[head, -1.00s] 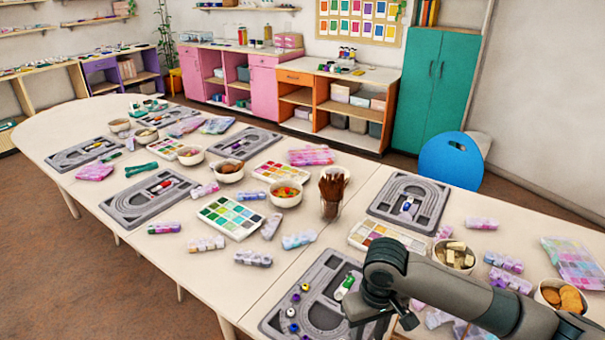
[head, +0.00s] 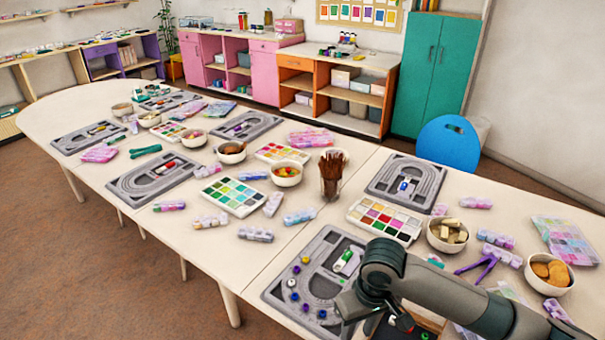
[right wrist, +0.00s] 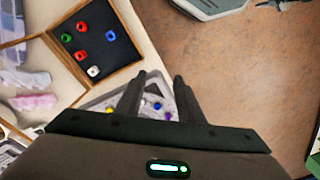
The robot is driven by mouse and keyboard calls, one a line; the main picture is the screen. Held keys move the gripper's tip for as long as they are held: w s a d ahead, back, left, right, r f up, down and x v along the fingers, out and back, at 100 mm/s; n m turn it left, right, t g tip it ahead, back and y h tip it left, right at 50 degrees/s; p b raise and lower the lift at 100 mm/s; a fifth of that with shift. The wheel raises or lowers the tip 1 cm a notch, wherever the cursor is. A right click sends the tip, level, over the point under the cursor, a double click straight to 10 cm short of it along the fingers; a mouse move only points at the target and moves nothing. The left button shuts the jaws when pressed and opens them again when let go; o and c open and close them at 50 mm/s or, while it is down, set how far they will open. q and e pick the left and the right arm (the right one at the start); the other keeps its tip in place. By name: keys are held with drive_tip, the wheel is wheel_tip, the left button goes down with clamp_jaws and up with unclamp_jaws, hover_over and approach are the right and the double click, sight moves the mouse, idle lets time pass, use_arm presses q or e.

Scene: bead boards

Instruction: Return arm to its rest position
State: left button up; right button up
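My right arm comes in from the lower right in the head view, with its gripper (head: 372,316) pointing down near the front bead board (head: 272,292). In the right wrist view the two fingers of this gripper (right wrist: 160,84) stand apart with nothing held between them. The grey board (right wrist: 97,101) shows behind and between the fingers, with a few loose beads on it. The arm hides part of the table behind it in the head view. My left gripper is not in view.
A wooden tray with a dark lining (right wrist: 120,62) holds several beads beside the gripper. Purple pliers (head: 478,266), a bowl of pale blocks (head: 447,236) and a bowl of round brown pieces (head: 549,274) lie near the arm. Brown floor (right wrist: 245,80) is open beyond the table edge.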

drive_tip(key=s+a+f+t+y, duration=0.25)
drive_tip(key=s+a+f, duration=0.25)
drive_tip(key=s, duration=0.4)
drive_tip(key=s+d+f+m+h, duration=0.2)
drive_tip(key=s+d+f+h, duration=0.15)
drive_tip(key=s+d, duration=1.1)
wheel_tip(320, 180, down, 32)
drive_tip(key=s+b, duration=0.2)
drive_tip(key=s+d+f+g, duration=0.1)
drive_tip(key=s+d+f, duration=0.1)
drive_tip(key=s+f, duration=0.6)
drive_tip(key=s+d+f+b, duration=0.1)
drive_tip(key=s+f, duration=0.8)
drive_tip(key=f, duration=0.1)
drive_tip(key=shift+d+g, duration=0.35)
drive_tip(key=shift+d, duration=0.05)
drive_tip(key=shift+r, duration=0.1)
